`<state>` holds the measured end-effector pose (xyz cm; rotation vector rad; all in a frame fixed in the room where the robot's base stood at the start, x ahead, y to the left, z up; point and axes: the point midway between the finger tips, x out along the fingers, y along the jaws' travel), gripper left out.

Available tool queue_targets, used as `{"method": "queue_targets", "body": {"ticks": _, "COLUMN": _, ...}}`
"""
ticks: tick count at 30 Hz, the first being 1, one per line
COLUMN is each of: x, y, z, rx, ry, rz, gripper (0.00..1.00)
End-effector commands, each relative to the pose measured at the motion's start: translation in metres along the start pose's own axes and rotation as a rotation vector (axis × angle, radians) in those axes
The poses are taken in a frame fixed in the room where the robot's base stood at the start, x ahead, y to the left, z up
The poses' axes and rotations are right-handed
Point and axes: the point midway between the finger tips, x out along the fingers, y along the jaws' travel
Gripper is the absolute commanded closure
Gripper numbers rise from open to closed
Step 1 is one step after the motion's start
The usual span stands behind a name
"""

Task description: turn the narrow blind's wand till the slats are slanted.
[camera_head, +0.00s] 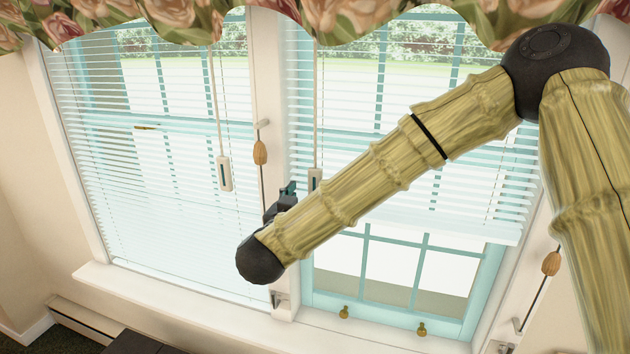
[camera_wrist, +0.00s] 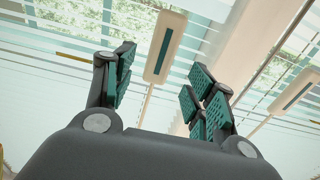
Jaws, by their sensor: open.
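The narrow blind (camera_head: 150,185) is the left one in the head view, with white slats over the left window. Its wand hangs near its right edge and ends in a cream handle (camera_head: 224,172). My gripper (camera_head: 287,190) is near the post between the windows, right of that handle and partly hidden by my arm. In the wrist view my gripper (camera_wrist: 160,85) is open. A cream wand handle with a dark slot (camera_wrist: 165,47) shows between its fingers, with a thin rod below it. I cannot tell its distance or whether it is touched.
A wider blind (camera_head: 400,190) covers the upper right window, with its own wand handle (camera_head: 315,178) close to my gripper. A floral valance (camera_head: 400,20) runs above.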

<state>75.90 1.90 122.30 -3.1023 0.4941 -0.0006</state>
Motion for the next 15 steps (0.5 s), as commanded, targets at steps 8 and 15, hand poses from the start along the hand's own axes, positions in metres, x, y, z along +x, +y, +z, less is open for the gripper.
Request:
{"method": "queue_targets", "body": {"ticks": 8, "x": 0.045, "y": 0.001, "z": -0.002, "rx": 0.0, "ry": -0.002, "rz": 0.002, "gripper": 0.45}}
{"method": "queue_targets", "body": {"ticks": 15, "x": 0.068, "y": 0.0, "z": 0.0, "rx": 0.001, "ry": -0.001, "rz": -0.001, "gripper": 0.45}}
